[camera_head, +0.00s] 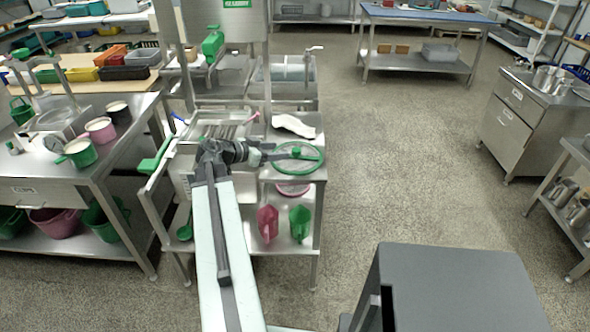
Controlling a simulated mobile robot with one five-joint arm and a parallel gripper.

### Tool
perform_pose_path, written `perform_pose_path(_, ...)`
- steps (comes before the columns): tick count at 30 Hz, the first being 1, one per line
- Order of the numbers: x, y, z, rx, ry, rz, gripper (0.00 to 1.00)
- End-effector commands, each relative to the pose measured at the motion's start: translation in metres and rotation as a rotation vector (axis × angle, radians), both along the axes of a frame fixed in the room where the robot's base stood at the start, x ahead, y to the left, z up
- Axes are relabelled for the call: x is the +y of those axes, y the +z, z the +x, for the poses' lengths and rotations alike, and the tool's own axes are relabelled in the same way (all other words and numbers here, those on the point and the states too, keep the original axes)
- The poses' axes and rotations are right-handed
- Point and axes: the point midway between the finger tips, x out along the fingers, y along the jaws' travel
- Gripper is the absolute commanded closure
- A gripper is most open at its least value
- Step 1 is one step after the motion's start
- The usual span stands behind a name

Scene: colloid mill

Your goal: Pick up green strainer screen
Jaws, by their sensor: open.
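The green strainer screen (313,167) looks like a round green-rimmed ring with a green part across its middle. It lies at the right end of the steel stand in the middle of the view. My gripper (273,156) is open and points right, with its fingers at the left part of the green rim. I cannot tell whether the fingers touch the rim or are around it. My arm comes up from the bottom of the picture and hides part of the stand.
A pink round piece (293,190), a pink jug (267,224) and a green jug (300,223) are on the stand below. A white cloth (293,125) lies behind the ring. A steel table (40,172) stands left.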

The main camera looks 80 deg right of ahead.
Motion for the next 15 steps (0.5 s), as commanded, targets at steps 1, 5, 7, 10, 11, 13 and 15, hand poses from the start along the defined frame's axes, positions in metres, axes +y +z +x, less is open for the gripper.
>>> perform_pose_path(1, -0.002, 0.0, -0.005, 0.0, -0.009, -0.01, 0.44)
perform_pose_path(5, -0.004, -0.001, -0.008, 0.0, -0.011, -0.012, 0.44)
perform_pose_path(7, -0.01, -0.005, -0.012, -0.001, -0.01, -0.012, 0.44)
perform_pose_path(10, -0.018, -0.01, -0.02, -0.001, -0.01, -0.01, 0.44)
perform_pose_path(11, -0.019, -0.01, -0.021, 0.0, -0.009, -0.01, 0.44)
perform_pose_path(13, -0.019, -0.009, -0.021, 0.0, -0.008, -0.009, 0.44)
perform_pose_path(15, -0.022, -0.012, -0.023, 0.0, -0.008, -0.009, 0.44)
